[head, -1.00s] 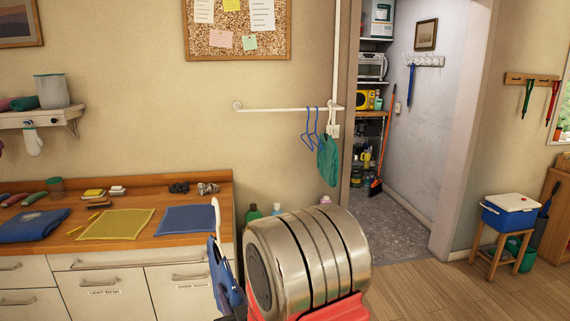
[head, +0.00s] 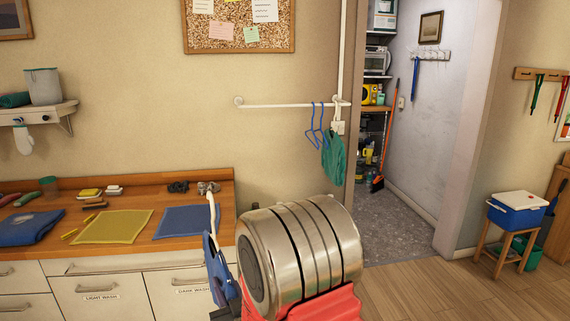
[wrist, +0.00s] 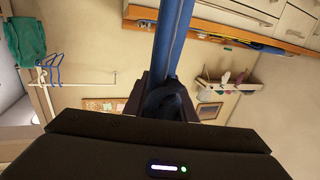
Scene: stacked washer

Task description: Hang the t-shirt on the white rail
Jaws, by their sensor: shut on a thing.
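A blue t-shirt (head: 217,272) with a thin white curved piece, like a hanger hook, above it shows left of my metal arm link in the head view. My gripper (wrist: 170,85) is shut on it; in the wrist view the blue cloth (wrist: 173,40) runs from the jaws to the top edge.
Blue hangers (head: 315,130) and a green garment (head: 334,158) hang at the rail's right end, by a white pipe (head: 345,60). The rail's left and middle are bare. A wooden counter (head: 185,180) with cloths stands at left. A doorway opens at right.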

